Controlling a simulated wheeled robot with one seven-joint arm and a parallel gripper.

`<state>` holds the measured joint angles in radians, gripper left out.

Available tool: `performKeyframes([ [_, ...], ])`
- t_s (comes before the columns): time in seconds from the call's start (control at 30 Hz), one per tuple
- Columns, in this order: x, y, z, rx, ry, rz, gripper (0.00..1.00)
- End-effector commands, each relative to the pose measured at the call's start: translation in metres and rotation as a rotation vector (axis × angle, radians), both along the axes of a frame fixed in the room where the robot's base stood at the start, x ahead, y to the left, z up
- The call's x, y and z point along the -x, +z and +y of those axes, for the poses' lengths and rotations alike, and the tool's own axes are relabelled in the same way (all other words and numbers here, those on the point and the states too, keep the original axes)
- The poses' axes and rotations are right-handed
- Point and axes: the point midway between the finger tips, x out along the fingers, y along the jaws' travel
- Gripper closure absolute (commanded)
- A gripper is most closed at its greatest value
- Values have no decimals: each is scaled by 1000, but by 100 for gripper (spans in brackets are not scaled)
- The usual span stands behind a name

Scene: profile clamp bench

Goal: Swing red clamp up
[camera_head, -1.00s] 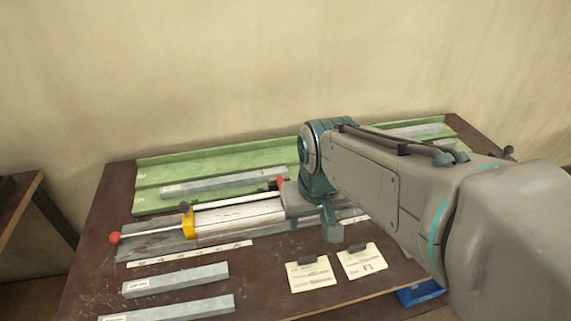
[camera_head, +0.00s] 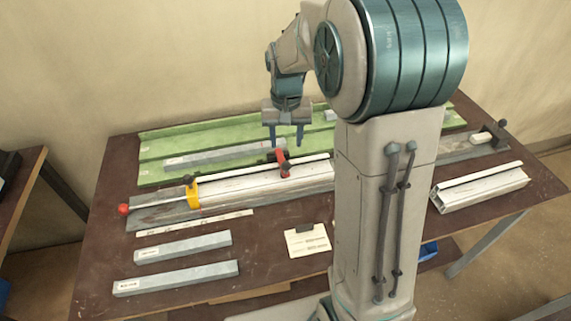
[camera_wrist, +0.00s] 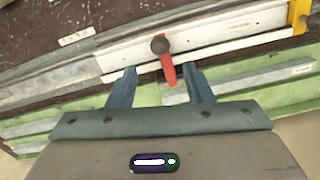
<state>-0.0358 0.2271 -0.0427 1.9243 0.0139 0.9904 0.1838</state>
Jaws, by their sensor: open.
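The red clamp (camera_head: 283,161) lies across the pale profile (camera_head: 235,190) in the bench fixture, its red arm pointing toward the front of the bench. In the wrist view the red clamp (camera_wrist: 167,68) has a dark round knob at its far end and sits between the fingertips. My gripper (camera_head: 286,140) is open and points down just above and behind the clamp; in the wrist view its two fingers (camera_wrist: 162,80) stand apart on either side of the red arm. Whether a finger touches it I cannot tell.
A yellow stop (camera_head: 191,195) and a red-ball rod (camera_head: 124,210) are at the fixture's left end. A green tray (camera_head: 160,146) lies behind. Loose grey bars (camera_head: 180,278) and a card (camera_head: 307,241) lie in front. A white profile (camera_head: 482,187) lies at right.

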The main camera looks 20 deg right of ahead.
Motion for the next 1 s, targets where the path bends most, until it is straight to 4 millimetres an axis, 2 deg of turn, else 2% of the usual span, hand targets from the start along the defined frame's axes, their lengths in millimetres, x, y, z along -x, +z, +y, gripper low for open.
performKeyframes([
  [0.3, 1, -68, 0, 0, 1, 5, 54],
  [0.5, 0, -96, 0, 0, 1, 2, 54],
  [0.7, 0, -106, 0, 0, 1, 1, 54],
  [0.93, 0, -107, 0, 0, 1, 0, 54],
  [0.97, 0, -107, 0, 0, 1, 0, 57],
  [1.0, 0, -107, 0, 0, 1, 0, 68],
])
